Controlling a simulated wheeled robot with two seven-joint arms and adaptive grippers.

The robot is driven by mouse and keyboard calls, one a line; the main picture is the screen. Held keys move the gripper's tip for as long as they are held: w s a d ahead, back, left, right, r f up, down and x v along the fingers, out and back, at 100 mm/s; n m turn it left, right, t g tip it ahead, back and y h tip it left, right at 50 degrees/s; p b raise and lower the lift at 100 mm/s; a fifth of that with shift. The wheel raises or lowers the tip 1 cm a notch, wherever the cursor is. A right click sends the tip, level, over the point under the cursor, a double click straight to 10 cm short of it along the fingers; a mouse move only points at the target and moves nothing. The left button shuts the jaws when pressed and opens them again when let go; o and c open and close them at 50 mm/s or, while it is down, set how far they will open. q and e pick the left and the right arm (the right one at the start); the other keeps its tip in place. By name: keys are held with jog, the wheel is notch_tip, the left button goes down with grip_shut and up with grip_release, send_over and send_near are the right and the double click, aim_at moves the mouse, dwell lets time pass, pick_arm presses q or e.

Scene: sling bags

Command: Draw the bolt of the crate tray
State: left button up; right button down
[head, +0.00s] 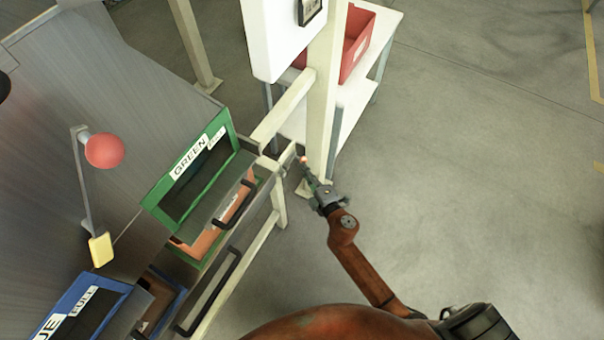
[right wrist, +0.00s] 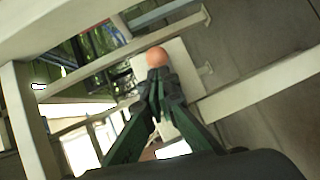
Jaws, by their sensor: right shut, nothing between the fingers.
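My right gripper (head: 309,177) is at the end of the rail beside the green station, with its arm coming in from the lower right. A small round orange knob (head: 303,159), apparently the bolt's, is just beyond its fingertips. In the right wrist view the fingers (right wrist: 159,82) are shut and empty, and the knob (right wrist: 156,56) shows right at their tips. I cannot tell whether they touch it. The bolt's shaft is hidden. An orange crate (head: 203,243) sits under the green-framed opening (head: 150,200), behind a dark handle. My left gripper is not in view.
A pale post (head: 322,110) stands close behind the right gripper. A white table (head: 355,97) with a red bin (head: 357,45) is beyond it. A blue-framed station (head: 62,302) is at lower left. A red ball lever (head: 104,150) rises at left. Floor at right is clear.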

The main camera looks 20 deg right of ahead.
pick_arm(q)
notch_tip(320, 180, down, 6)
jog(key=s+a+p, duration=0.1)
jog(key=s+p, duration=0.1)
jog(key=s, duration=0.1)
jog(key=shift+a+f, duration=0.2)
pick_arm(e)
jog(key=s+a+r, duration=0.1)
jog(key=s+r, duration=0.1)
jog(key=s, duration=1)
jog(key=shift+s+a, duration=0.15)
jog(key=shift+s, duration=0.1)
